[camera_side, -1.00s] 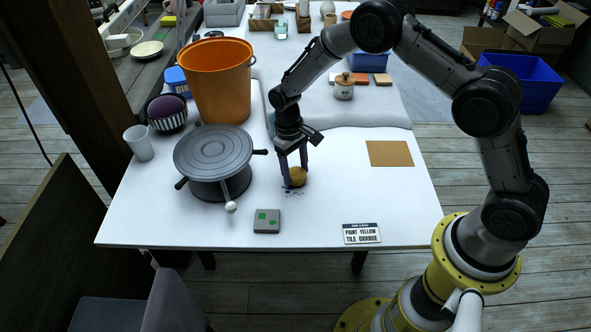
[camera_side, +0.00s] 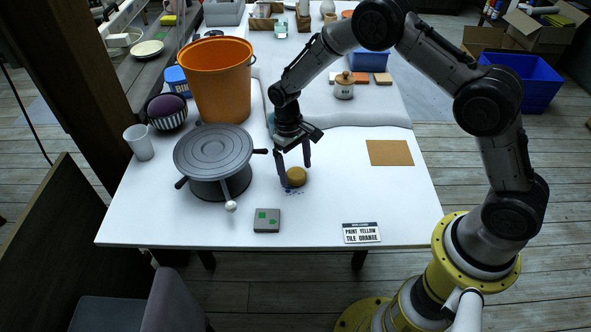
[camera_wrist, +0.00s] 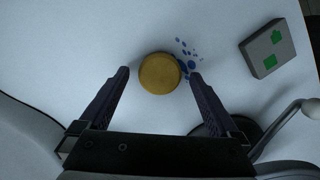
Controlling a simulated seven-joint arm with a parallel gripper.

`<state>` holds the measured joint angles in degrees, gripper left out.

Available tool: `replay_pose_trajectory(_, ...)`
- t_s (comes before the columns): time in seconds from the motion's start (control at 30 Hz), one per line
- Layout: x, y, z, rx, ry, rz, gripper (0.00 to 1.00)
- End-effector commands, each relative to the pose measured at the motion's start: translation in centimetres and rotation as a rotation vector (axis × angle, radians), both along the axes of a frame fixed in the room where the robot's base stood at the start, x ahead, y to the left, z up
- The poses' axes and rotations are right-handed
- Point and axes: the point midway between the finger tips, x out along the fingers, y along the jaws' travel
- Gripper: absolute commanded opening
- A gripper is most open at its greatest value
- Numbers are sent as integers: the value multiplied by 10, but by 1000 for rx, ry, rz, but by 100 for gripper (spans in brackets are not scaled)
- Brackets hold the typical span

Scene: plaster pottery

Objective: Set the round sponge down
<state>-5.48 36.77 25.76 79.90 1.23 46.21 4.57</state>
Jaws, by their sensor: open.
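The round sponge (camera_side: 297,176) is a yellow-brown disc lying flat on the white table, beside small blue spots. In the wrist view the sponge (camera_wrist: 160,73) lies just beyond and between the two fingertips, with clear gaps on both sides. My gripper (camera_side: 294,172) is open and empty over the sponge, its fingers spread wide. It also shows open in the wrist view (camera_wrist: 160,74). The blue spots (camera_wrist: 187,58) lie right beside the sponge, some close to the right fingertip.
A grey box with green marks (camera_side: 267,220) lies in front of the sponge. A text card (camera_side: 361,233) and a tan square (camera_side: 390,153) lie right. The table between them is clear.

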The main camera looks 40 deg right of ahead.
Motion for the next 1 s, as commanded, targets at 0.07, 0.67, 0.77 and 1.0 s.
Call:
replay_pose_trajectory(0.07,3,0,13,0,-5,0,97)
replay_pose_trajectory(0.67,17,0,108,0,-1,-1,97)
replay_pose_trajectory(0.77,17,0,111,0,0,-1,97)
replay_pose_trajectory(1.0,10,-3,135,3,-34,-1,97)
